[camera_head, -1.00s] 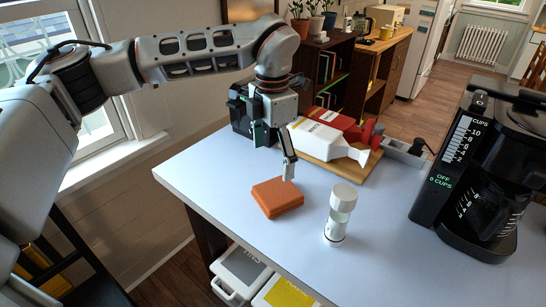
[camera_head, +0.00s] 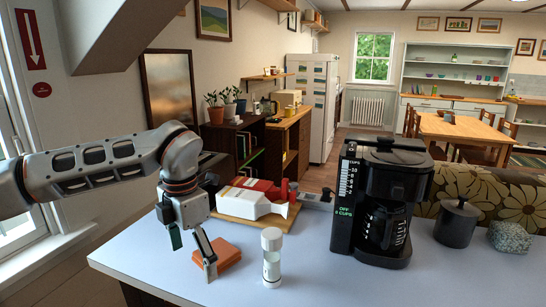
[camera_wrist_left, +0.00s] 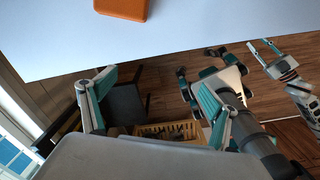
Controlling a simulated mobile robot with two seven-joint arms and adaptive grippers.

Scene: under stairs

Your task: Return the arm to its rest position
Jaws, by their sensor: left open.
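My left gripper (camera_head: 192,254) is open and empty over the table's (camera_head: 310,270) left part. One of its fingers overlaps the orange case (camera_head: 229,254) in the head view; I cannot tell the gap between them. In the left wrist view the two fingers of the left gripper (camera_wrist_left: 155,92) are spread wide with nothing between them. That view also shows the orange case (camera_wrist_left: 122,8) at the top edge. What looks like my right gripper (camera_wrist_left: 266,48) hangs above the floor there, small and dim.
A coffee maker (camera_head: 385,200), a dark pot (camera_head: 456,224) and a stone (camera_head: 509,237) stand farther right. The table's front middle is clear.

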